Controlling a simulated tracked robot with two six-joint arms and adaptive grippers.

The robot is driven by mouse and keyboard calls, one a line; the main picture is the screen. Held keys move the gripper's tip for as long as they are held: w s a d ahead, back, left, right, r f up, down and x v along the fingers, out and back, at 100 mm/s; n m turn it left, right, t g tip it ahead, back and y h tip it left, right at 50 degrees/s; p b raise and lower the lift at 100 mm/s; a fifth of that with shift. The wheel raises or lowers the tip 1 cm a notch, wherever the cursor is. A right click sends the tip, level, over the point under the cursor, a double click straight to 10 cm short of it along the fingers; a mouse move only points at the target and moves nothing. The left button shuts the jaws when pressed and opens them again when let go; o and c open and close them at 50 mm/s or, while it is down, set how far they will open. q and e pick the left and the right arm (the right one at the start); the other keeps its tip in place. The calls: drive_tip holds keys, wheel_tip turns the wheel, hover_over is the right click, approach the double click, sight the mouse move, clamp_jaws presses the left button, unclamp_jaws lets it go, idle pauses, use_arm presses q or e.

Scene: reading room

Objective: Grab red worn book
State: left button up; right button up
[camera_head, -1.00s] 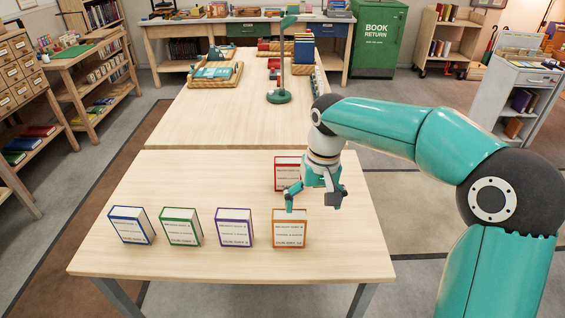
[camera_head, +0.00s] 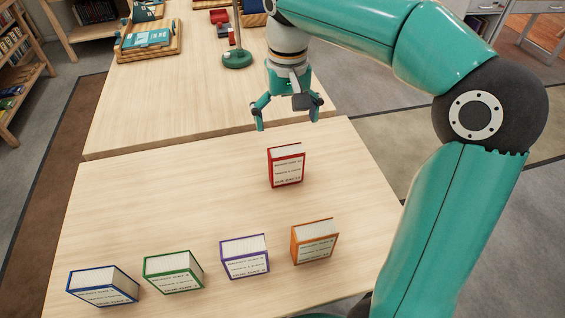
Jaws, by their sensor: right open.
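The red book (camera_head: 286,168) stands upright on the near table, right of its middle and behind the row of other books. My right gripper (camera_head: 287,122) is open and empty, pointing down. In the picture it shows just above the red book, with its fingers apart and a visible gap to the book. The whole front of the red book shows; I cannot tell how worn it is. My left gripper is out of the picture.
Blue (camera_head: 103,287), green (camera_head: 174,271), purple (camera_head: 245,257) and orange (camera_head: 314,242) books stand in a row along the near part of the table (camera_head: 150,205). A green lamp (camera_head: 237,59) stands on the far table. The table left of the red book is clear.

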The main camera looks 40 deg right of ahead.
sight(287, 162)
wheel_tip(287, 162, down, 8)
drive_tip(key=shift+a+f+b, duration=0.1)
drive_tip(key=shift+f+b, duration=0.05)
drive_tip(key=shift+b, duration=0.5)
drive_tip(key=shift+w+d+f, duration=0.1)
drive_tip(key=shift+d+f, duration=0.1)
drive_tip(key=shift+f, duration=1.1)
drive_tip(key=shift+w+d+f, duration=0.1)
drive_tip(key=shift+d+f, duration=0.05)
drive_tip(key=shift+f, duration=1.15)
drive_tip(key=shift+c, duration=0.3)
drive_tip(key=c, duration=1.1)
